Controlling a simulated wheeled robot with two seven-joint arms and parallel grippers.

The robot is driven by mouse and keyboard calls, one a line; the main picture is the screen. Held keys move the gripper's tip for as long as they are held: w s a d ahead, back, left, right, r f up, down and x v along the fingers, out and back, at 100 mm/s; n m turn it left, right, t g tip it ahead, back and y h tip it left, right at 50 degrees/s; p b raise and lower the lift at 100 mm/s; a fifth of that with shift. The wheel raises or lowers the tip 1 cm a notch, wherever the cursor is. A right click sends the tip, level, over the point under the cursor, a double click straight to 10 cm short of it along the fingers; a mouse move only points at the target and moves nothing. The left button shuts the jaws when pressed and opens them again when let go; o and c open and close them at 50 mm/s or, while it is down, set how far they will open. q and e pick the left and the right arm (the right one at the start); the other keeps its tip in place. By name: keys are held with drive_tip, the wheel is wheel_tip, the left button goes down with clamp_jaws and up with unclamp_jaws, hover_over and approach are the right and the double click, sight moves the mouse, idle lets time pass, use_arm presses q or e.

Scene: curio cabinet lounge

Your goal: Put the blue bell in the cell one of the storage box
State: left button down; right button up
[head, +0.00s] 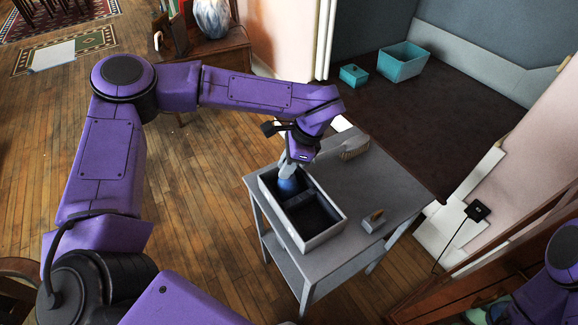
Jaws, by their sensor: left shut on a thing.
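The storage box (325,237) is a grey open box with dark cells, standing on the left part of a small grey table (385,187). A dark divider (295,206) separates a far cell from a near cell. My left gripper (288,173) points down over the far cell and is shut on the blue bell (288,187). The bell shows as a small blue shape at that cell, partly hidden by the gripper. I cannot tell whether it touches the cell floor. The near cell looks empty. No cell labels are readable. My right gripper is not in view.
A brush-like object (354,147) lies at the table's far edge, and a small grey block with a yellowish piece (374,220) sits at its right front. Teal boxes (402,64) stand on the dark floor behind. A wooden cabinet with a vase (212,17) stands back left.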

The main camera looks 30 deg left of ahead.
use_arm(q)
drive_tip(key=shift+a+f, duration=0.1)
drive_tip(key=shift+f, duration=0.1)
drive_tip(key=c, duration=1)
unclamp_jaws()
drive_tip(key=shift+r, duration=0.15)
drive_tip(key=shift+r, duration=0.25)
drive_tip(key=b+v, duration=0.1)
drive_tip(key=v, duration=1)
drive_tip(key=shift+w+r, duration=0.1)
drive_tip(key=shift+r, duration=0.2)
